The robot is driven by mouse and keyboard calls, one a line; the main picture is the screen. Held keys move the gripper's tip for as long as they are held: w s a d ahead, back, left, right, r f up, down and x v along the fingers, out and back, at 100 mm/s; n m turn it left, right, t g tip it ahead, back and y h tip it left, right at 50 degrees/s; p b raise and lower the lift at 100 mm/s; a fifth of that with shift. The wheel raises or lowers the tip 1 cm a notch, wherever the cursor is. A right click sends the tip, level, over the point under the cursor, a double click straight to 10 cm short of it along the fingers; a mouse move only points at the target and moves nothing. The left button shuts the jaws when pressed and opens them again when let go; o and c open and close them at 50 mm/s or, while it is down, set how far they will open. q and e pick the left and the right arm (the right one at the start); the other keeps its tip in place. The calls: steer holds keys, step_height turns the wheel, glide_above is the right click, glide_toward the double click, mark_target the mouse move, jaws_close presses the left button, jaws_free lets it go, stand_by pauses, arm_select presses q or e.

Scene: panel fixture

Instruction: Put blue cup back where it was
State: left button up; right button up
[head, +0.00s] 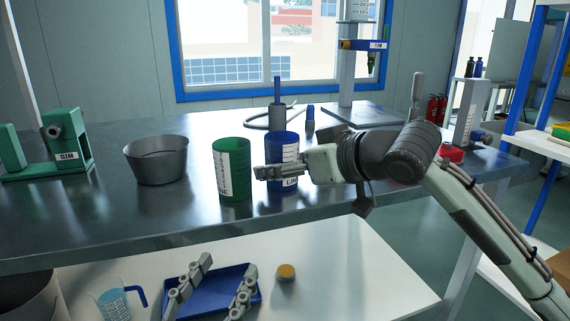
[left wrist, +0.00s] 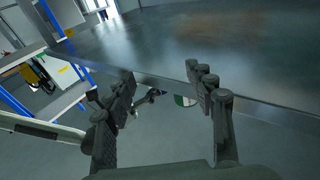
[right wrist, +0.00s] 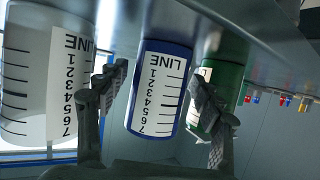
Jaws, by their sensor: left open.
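The blue cup (head: 287,146) stands upright on the metal bench, just right of the green cup (head: 234,170). My right gripper (head: 262,173) comes in from the right, in front of the blue cup in the head view. In the right wrist view the blue cup (right wrist: 160,88) shows between the spread fingers of my right gripper (right wrist: 163,92); I cannot tell whether they touch it. The green cup is partly behind one finger there. My left gripper (head: 213,288) is open and empty, low in front of the bench; it also shows open in the left wrist view (left wrist: 165,95).
A pale grey cup (right wrist: 30,75) stands beside the blue one in the right wrist view. A grey metal bowl (head: 157,161) and a green device (head: 66,146) stand left on the bench. Below are a blue tray (head: 215,291), a jug (head: 114,303) and a small yellow-topped round thing (head: 286,272).

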steer(key=shift+d+r, duration=0.1)
steer(key=shift+r, duration=0.15)
arm_select(q)
step_height(320, 180, down, 7)
steer(key=a+g+y+p, duration=0.1)
steer(key=a+g+y, duration=0.1)
steer(key=a+g, duration=0.1)
steer(key=shift+w+r, duration=0.15)
steer(key=shift+w, duration=0.1)
arm_select(e)
steer(key=v, duration=1.1)
steer(key=shift+s+d, duration=0.2)
steer(key=shift+s, duration=0.15)
steer(key=shift+r, duration=0.1)
arm_select(q)
steer(key=shift+s+d, duration=0.1)
